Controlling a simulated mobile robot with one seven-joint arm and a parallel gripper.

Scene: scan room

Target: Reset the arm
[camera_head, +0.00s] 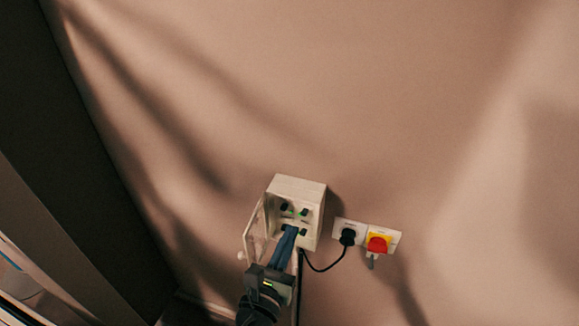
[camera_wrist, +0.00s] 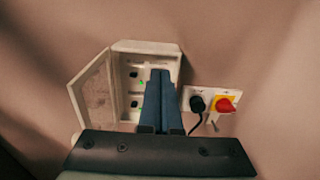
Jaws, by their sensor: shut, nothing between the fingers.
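My gripper (camera_head: 291,231) is in front of a small white wall box (camera_head: 299,188), at the lower part of its front. In the wrist view my gripper (camera_wrist: 162,76) shows as two blue fingers lying together, shut with nothing between them. The fingers cover the right part of the box (camera_wrist: 146,47) interior there. The box door (camera_wrist: 93,92) is swung open to the left. Dark knobs or switches and small green lights show inside the box. Whether the fingertips touch anything in the box, I cannot tell.
Right of the box is a white socket plate (camera_head: 394,234) with a black plug (camera_head: 347,237) and a red knob on yellow (camera_head: 377,244). A black cable (camera_head: 322,269) hangs from the plug towards the box. The wall above and to the right is bare. A dark panel (camera_head: 75,130) stands at left.

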